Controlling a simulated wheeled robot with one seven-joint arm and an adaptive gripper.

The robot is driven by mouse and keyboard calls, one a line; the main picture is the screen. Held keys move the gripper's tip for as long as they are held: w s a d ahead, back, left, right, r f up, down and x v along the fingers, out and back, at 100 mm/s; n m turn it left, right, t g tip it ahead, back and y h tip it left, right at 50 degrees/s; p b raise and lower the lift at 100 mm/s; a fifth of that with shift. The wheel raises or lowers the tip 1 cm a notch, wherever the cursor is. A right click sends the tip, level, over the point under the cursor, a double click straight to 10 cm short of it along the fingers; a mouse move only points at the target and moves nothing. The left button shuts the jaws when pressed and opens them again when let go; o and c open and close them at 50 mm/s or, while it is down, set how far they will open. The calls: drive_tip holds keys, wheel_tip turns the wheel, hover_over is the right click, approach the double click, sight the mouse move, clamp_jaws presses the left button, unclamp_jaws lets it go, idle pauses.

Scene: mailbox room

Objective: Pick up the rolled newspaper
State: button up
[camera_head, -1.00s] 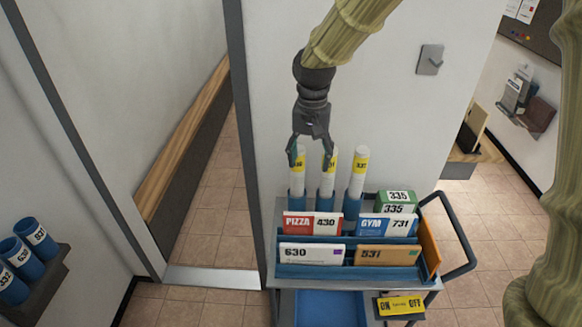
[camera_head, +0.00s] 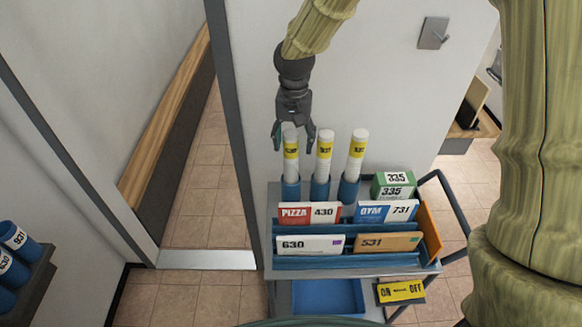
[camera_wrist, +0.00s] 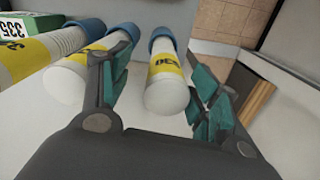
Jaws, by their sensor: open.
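Three white rolled newspapers with yellow number labels stand upright in blue cups at the back of a cart. The left one (camera_head: 291,160) is under my gripper (camera_head: 293,140), with a fingertip on each side of its top. The middle one (camera_head: 325,155) and the right one (camera_head: 357,155) stand beside it. In the wrist view the left newspaper (camera_wrist: 166,85) lies between my open fingers (camera_wrist: 160,95), apparently with gaps on both sides. Its label is only partly readable. The middle newspaper (camera_wrist: 78,75) is just outside one finger.
The cart (camera_head: 268,215) holds mail in front: a PIZZA 430 piece (camera_head: 309,213), a GYM 731 piece (camera_head: 386,211) and a green-white 335 box (camera_head: 393,185). A wall stands close behind. More blue holders (camera_head: 20,238) are at the left edge.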

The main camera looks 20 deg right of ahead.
sight(291, 153)
drive_tip(key=shift+s, duration=0.1)
drive_tip(key=shift+w+a+f+p, duration=0.15)
drive_tip(key=shift+f+p, duration=0.15)
drive_tip(key=shift+f, duration=0.2)
drive_tip(key=shift+w+f+p, duration=0.2)
drive_tip(key=shift+f+p, duration=0.05)
drive_tip(key=shift+f, duration=0.2)
drive_tip(key=shift+w+a+f+p, duration=0.15)
drive_tip(key=shift+f+p, duration=0.15)
drive_tip(key=shift+f, duration=0.2)
drive_tip(key=shift+d+f, duration=0.1)
drive_tip(key=shift+f, duration=1.1)
clamp_jaws()
